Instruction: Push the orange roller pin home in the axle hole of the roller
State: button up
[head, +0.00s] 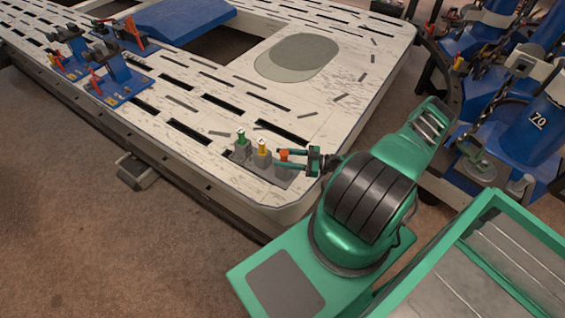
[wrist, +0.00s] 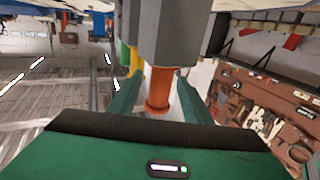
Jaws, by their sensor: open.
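The orange roller pin (head: 284,154) stands on a grey base at the near right corner of the white bench, at the right end of a row of three coloured pins. In the wrist view the orange pin (wrist: 158,92) sticks out of a grey block (wrist: 167,35). My gripper (head: 283,158) reaches in from the right at the pin. Its fingers are open, one on either side of the pin, with gaps showing in the wrist view. I cannot tell how deep the pin sits. The axle hole is hidden.
A yellow pin (head: 262,147) and a green pin (head: 241,137) stand close to the left in grey blocks. The slotted white bench (head: 330,117) is mostly clear around them. Blue fixtures (head: 119,85) stand at the far left. Blue machines (head: 530,123) stand at the right.

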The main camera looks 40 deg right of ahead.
jog(key=x, duration=0.3)
jog(key=shift+w+a, duration=0.2)
grip_shut()
jog(key=shift+r, duration=0.1)
